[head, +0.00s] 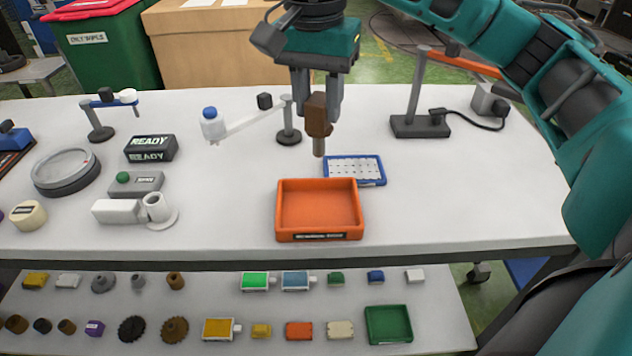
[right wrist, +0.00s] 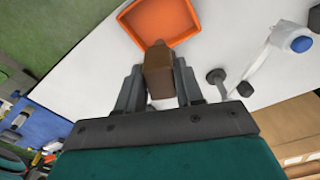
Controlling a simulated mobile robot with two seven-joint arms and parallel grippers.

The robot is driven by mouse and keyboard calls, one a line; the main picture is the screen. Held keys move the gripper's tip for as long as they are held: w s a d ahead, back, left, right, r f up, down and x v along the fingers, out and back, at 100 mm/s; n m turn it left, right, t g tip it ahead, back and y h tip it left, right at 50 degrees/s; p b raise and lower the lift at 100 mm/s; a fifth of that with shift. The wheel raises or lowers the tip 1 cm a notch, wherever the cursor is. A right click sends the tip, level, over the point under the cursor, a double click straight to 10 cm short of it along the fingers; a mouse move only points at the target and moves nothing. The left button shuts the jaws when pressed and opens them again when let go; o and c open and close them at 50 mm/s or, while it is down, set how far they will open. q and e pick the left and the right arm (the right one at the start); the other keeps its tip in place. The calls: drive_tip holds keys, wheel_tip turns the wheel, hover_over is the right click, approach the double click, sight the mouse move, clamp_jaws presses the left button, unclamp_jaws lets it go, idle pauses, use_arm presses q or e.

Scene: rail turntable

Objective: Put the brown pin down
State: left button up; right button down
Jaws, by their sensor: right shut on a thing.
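The brown pin (head: 318,115) has a blocky brown head and a thinner grey-brown shank pointing down. My right gripper (head: 317,104) is shut on its head and holds it upright above the white table, behind the orange tray. In the right wrist view the brown pin (right wrist: 158,72) sits between the two fingers of my right gripper (right wrist: 158,85). The orange tray (head: 319,236) is empty, with a dark label on its front wall. It also shows in the right wrist view (right wrist: 128,20). My left gripper is in neither view.
A blue-framed white pad (head: 378,181) lies behind the tray. A grey post (head: 288,125) with a white arm stands left of my right gripper. A dark-based stand (head: 420,126) with an orange bar is to the right. The table's front right is clear.

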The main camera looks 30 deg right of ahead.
wheel_tip(320, 180, down, 13)
idle(0.4)
drive_tip(key=shift+w+f, duration=0.1)
drive_tip(key=shift+f+b, duration=0.15)
drive_tip(key=shift+b, duration=0.15)
drive_tip(key=c, duration=0.7)
unclamp_jaws()
drive_tip(key=r, duration=1.2)
drive_tip(key=shift+s+a+r, duration=0.2)
drive_tip(key=shift+s+a, duration=0.05)
drive_tip(key=shift+a, duration=0.15)
